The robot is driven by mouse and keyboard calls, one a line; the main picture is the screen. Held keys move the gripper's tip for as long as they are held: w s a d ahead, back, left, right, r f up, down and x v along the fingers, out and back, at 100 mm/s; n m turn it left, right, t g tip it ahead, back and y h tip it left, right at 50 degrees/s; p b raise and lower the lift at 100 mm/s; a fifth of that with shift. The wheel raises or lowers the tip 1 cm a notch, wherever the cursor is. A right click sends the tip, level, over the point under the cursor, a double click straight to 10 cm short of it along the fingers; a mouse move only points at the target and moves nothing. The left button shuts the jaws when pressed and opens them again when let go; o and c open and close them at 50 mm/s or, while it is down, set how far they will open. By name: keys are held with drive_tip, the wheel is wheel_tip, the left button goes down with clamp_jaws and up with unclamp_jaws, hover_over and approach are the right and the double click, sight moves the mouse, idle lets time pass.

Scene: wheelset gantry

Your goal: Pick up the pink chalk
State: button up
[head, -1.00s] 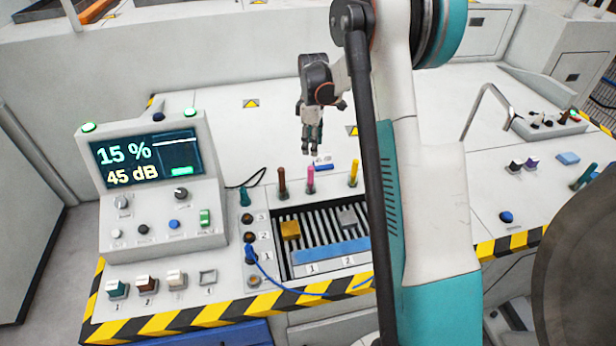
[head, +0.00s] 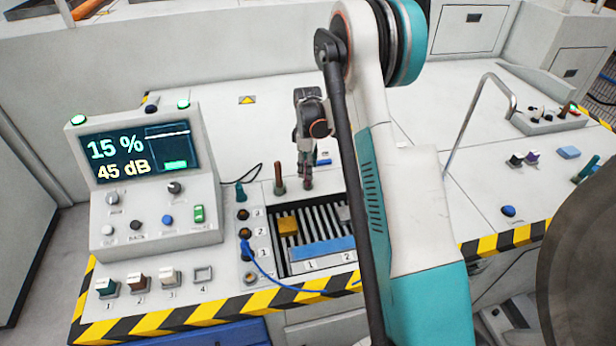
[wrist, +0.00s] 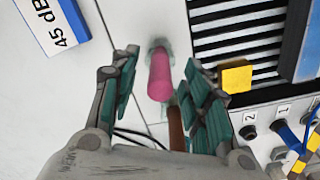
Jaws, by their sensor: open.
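The pink chalk (wrist: 160,78) stands upright in a holder on the white desk. In the wrist view it shows end-on between the two fingers of my gripper (wrist: 161,62), with visible gaps on both sides. In the head view my gripper (head: 305,160) points down over the chalk's place and hides most of it. The gripper is open and empty.
A brown chalk (head: 279,178) stands close to the left of my gripper, also seen in the wrist view (wrist: 176,128). A slatted tray with a yellow block (head: 288,226) lies in front. A control panel (head: 150,190) stands at the left. My arm covers the area to the right.

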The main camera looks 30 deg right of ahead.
drive_tip(key=shift+f, duration=0.7)
drive_tip(key=shift+r, duration=0.1)
drive_tip(key=shift+c, duration=0.5)
drive_tip(key=c, duration=0.9)
drive_tip(key=shift+r, duration=0.1)
